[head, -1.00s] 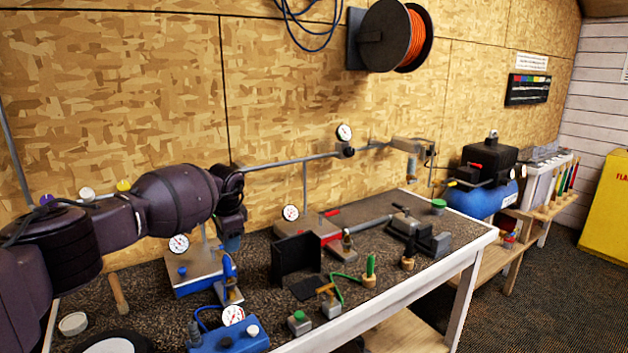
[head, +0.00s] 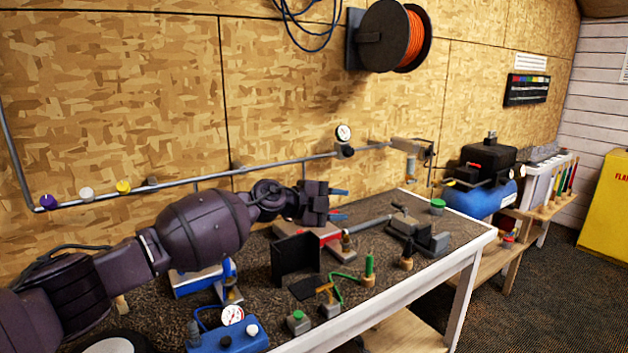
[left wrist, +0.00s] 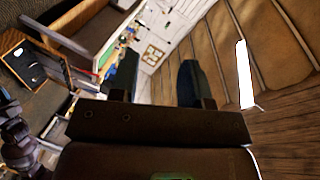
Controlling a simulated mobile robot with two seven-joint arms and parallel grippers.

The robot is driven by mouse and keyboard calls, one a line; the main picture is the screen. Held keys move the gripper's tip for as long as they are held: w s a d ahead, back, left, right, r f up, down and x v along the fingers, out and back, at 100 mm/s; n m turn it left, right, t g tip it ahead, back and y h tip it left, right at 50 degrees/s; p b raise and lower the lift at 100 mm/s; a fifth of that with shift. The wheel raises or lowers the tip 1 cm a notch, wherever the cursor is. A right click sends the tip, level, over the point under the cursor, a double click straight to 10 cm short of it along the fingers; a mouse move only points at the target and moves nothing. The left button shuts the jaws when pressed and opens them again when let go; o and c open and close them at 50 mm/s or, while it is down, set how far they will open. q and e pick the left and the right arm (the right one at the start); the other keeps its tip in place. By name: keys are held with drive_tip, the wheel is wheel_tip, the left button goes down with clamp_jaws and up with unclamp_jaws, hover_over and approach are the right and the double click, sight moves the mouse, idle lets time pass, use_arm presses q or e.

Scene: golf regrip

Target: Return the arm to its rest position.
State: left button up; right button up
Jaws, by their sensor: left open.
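My left gripper (head: 338,204) is in the head view, above the back of the workbench. Its two blue-tipped fingers point right and stand apart, with nothing seen between them. In the left wrist view the two dark fingers (left wrist: 158,82) are spread and empty, with distant room and wall behind them. My left arm (head: 203,230) stretches in from the lower left across the bench. It hides part of the bench and the gauges behind it. My right gripper does not show.
The workbench (head: 462,253) holds a black upright plate (head: 295,262), a red device (head: 325,232), a blue gauge box (head: 228,335) and a clamp (head: 415,238). A pipe (head: 250,172) runs along the wall behind my arm. A blue compressor (head: 480,200) stands farther right.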

use_arm(q)
drive_tip(key=s+a+f+n+t+y, duration=1)
drive_tip(key=s+a+f+n, duration=0.8)
drive_tip(key=a+f+n, duration=0.3)
drive_tip(key=s+a+f+n+g+y, duration=0.2)
drive_tip(key=s+a+f, duration=0.4)
drive_tip(key=s+f, duration=0.3)
drive_tip(key=s+a+f+n+g+y, duration=0.2)
drive_tip(key=s+a+f, duration=0.4)
drive_tip(key=s, duration=0.8)
wheel_tip(320, 180, down, 3)
drive_tip(key=shift+s+r+n, duration=0.1)
drive_tip(key=shift+s+n, duration=0.15)
drive_tip(key=shift+n, duration=0.55)
drive_tip(key=shift+d, duration=0.1)
